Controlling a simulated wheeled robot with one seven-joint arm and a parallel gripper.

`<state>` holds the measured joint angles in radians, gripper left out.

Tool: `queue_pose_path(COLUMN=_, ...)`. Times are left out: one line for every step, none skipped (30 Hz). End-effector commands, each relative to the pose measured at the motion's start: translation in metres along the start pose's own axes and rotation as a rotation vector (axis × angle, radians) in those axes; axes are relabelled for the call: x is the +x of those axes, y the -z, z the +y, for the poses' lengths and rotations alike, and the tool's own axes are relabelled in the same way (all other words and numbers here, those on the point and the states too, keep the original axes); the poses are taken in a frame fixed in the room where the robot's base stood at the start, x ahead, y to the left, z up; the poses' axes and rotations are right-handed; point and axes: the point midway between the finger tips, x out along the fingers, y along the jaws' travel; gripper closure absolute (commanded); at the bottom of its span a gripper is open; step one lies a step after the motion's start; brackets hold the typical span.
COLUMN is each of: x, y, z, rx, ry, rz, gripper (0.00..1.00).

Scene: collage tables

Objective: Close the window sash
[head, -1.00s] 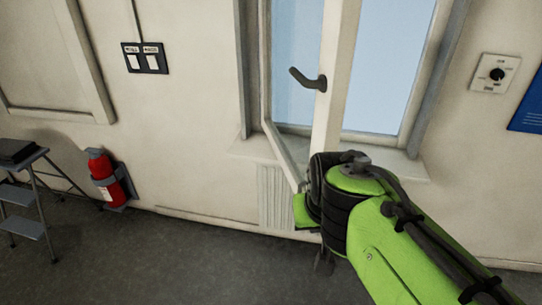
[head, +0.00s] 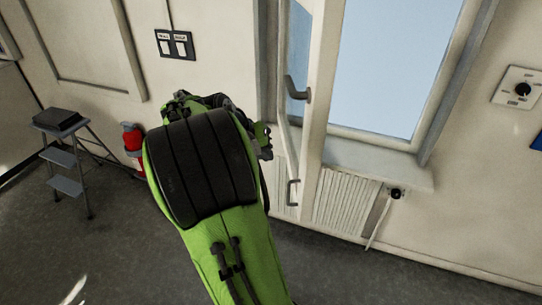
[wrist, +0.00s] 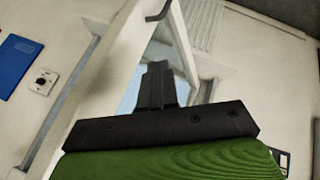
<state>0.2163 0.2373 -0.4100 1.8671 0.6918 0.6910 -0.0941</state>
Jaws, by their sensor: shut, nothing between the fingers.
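The window sash (head: 318,110) is a white frame that stands open, swung into the room and seen almost edge-on in the head view. My gripper is left of the sash in the head view, mostly hidden behind my green and black arm. In the wrist view my gripper's dark fingers (wrist: 157,85) are together with nothing between them. A pale frame (wrist: 112,60) shows beyond them, with a dark handle (wrist: 158,12) at the top. I cannot tell whether the fingers touch the sash.
The window opening (head: 400,70) has a sill (head: 385,163) above a white radiator (head: 345,203). A step stool (head: 62,150) and a red fire extinguisher (head: 132,138) stand at the left. Wall switches (head: 174,44) and a dial (head: 522,88) flank the window. The floor at right is clear.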

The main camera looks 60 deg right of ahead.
Motion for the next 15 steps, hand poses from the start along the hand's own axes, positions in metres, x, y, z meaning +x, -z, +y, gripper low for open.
queue_pose_path(x=0.012, y=-0.002, z=0.000, rx=0.002, ry=-0.004, rz=-0.005, gripper=1.00)
queue_pose_path(x=0.018, y=-0.003, z=0.000, rx=0.000, ry=-0.003, rz=-0.006, gripper=1.00)
queue_pose_path(x=0.027, y=-0.003, z=0.000, rx=0.001, ry=-0.004, rz=-0.006, gripper=1.00)
queue_pose_path(x=0.034, y=-0.003, z=0.000, rx=0.000, ry=-0.004, rz=-0.006, gripper=1.00)
queue_pose_path(x=0.041, y=-0.003, z=0.000, rx=0.001, ry=-0.004, rz=-0.006, gripper=1.00)
queue_pose_path(x=0.049, y=-0.003, z=0.000, rx=0.001, ry=-0.003, rz=-0.007, gripper=1.00)
queue_pose_path(x=0.056, y=-0.003, z=0.000, rx=0.000, ry=-0.004, rz=-0.007, gripper=1.00)
queue_pose_path(x=0.063, y=-0.003, z=0.000, rx=-0.001, ry=-0.003, rz=-0.007, gripper=1.00)
queue_pose_path(x=0.071, y=-0.003, z=0.000, rx=0.001, ry=-0.002, rz=-0.007, gripper=1.00)
queue_pose_path(x=0.078, y=-0.003, z=-0.001, rx=0.000, ry=-0.002, rz=-0.006, gripper=1.00)
queue_pose_path(x=0.084, y=-0.003, z=0.000, rx=0.001, ry=-0.003, rz=-0.007, gripper=1.00)
queue_pose_path(x=0.093, y=-0.003, z=0.000, rx=0.000, ry=-0.002, rz=-0.006, gripper=1.00)
queue_pose_path(x=0.096, y=-0.003, z=0.004, rx=0.003, ry=-0.002, rz=-0.006, gripper=1.00)
queue_pose_path(x=0.097, y=-0.002, z=0.010, rx=0.005, ry=0.000, rz=-0.004, gripper=1.00)
queue_pose_path(x=0.100, y=-0.002, z=0.017, rx=0.004, ry=-0.001, rz=-0.005, gripper=1.00)
